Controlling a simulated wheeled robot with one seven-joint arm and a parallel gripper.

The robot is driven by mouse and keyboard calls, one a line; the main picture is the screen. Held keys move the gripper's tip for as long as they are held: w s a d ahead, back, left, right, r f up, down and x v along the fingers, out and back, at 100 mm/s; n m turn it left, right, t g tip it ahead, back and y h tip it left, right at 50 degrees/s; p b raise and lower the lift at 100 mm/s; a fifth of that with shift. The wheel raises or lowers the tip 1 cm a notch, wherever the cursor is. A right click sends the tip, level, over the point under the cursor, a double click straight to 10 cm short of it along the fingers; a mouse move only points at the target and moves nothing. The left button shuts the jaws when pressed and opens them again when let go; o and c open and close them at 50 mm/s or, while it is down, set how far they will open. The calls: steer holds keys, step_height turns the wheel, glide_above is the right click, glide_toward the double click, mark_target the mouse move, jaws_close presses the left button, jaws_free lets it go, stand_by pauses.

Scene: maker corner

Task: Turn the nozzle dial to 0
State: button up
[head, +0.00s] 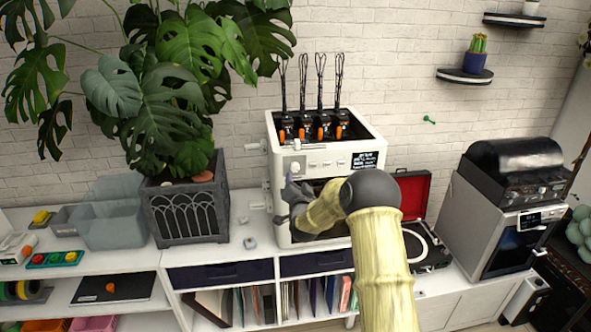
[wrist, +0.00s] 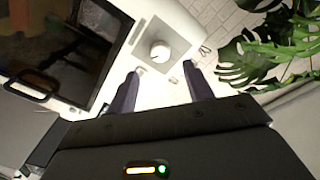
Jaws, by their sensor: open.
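The nozzle dial is a round white knob on a grey plate at the upper left of the white machine's front (head: 296,167). It shows larger in the wrist view as the white dial (wrist: 160,52). My gripper (wrist: 160,84) is open and empty, its two dark fingers apart below the dial in that view, one toward each side. In the head view my gripper (head: 296,196) is just below the dial, in front of the machine. The dial appears untouched. Its markings are too small to read.
The machine (head: 374,148) has a small dark screen at its right and several whisk-like tools on top. A large potted plant (head: 187,213) stands close on the left. An open red-lined turntable case (head: 414,193) and a grey oven-like unit (head: 497,228) stand right. White shelf top continues left.

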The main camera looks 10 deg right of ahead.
mark_target(295, 170)
steer(key=shift+w+d+p, duration=0.15)
steer(key=shift+w+p, duration=0.5)
steer(key=shift+w, duration=1.1)
steer(key=shift+w+d+p, duration=0.1)
steer(key=shift+w+p, duration=0.55)
steer(key=shift+w, duration=1.05)
steer(key=shift+c, duration=0.4)
steer(key=c, duration=0.9)
